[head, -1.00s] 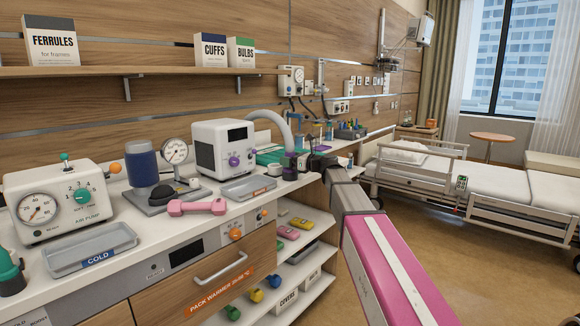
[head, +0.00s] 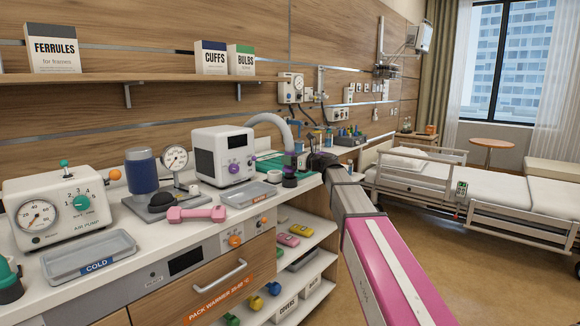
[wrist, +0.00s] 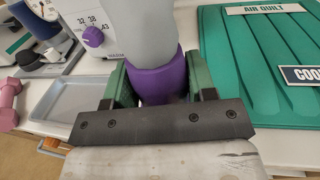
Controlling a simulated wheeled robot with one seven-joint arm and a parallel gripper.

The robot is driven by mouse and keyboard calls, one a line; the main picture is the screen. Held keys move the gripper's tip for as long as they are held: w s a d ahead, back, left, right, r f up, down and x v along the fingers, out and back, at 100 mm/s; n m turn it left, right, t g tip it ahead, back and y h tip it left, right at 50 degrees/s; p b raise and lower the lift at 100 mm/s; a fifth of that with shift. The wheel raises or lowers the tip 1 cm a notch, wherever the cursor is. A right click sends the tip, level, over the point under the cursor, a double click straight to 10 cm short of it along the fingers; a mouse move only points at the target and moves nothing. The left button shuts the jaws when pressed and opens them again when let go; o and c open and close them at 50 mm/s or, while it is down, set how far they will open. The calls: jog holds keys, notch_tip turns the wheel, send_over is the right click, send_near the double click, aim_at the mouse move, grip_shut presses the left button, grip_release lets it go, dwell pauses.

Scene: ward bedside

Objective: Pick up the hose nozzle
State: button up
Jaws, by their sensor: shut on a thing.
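The hose nozzle is a purple collar (wrist: 160,82) on the end of a thick grey hose (wrist: 150,30). In the wrist view it sits between the green fingers of my gripper (wrist: 161,88), which are shut on it from both sides. Its tip is hidden behind the dark gripper plate. In the head view the grey hose (head: 268,119) arches from behind the white warming unit (head: 222,155) down to the nozzle (head: 290,160).
A green quilt panel (wrist: 245,60) lies right of the nozzle. A grey tray (wrist: 85,103) lies to its left, with a pink dumbbell (head: 197,214) further left. An air pump (head: 60,205) and a gauge stand (head: 150,190) occupy the counter. The floor beside the bed is clear.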

jog(key=s+a+r, duration=0.7)
jog(key=a+r, duration=0.1)
jog(key=a, duration=0.1)
jog(key=shift+a, duration=0.2)
jog(key=shift+f, duration=0.2)
jog(key=w+d+f, duration=0.1)
jog(key=w+f, duration=0.1)
jog(key=w, duration=0.4)
jog(key=w+d+f, duration=0.1)
jog(key=w, duration=0.5)
jog(key=shift+w+d+f, duration=0.2)
jog(key=shift+d+f, duration=0.1)
jog(key=shift+f, duration=0.1)
dwell(1.6)
jog(key=shift+f, duration=0.1)
jog(key=shift+f, duration=1)
jog(key=shift+f, duration=2)
